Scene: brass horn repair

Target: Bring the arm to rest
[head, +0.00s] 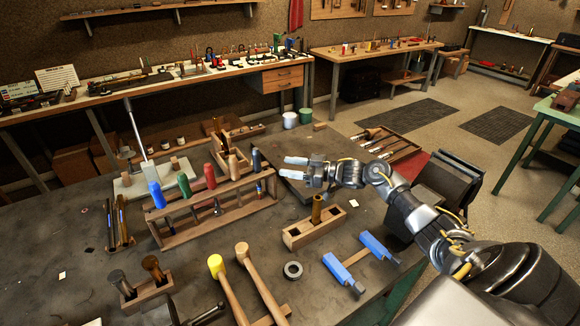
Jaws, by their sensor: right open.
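My right arm comes in from the lower right over the workbench (215,262). My right gripper (285,168) is open and empty, its two pale fingers pointing left. It is above the bench, to the right of a wooden rack (222,208) of tools with blue, green and red handles. I cannot tell its exact height over the bench. My left gripper is not in view.
Near the gripper are a wooden block (297,236) holding a brass cylinder (317,208), blue-ended clamps (343,272), a metal ring (293,270) and mallets (243,253). A tray of tools (388,143) lies behind. A dark vise (450,185) stands at the right edge.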

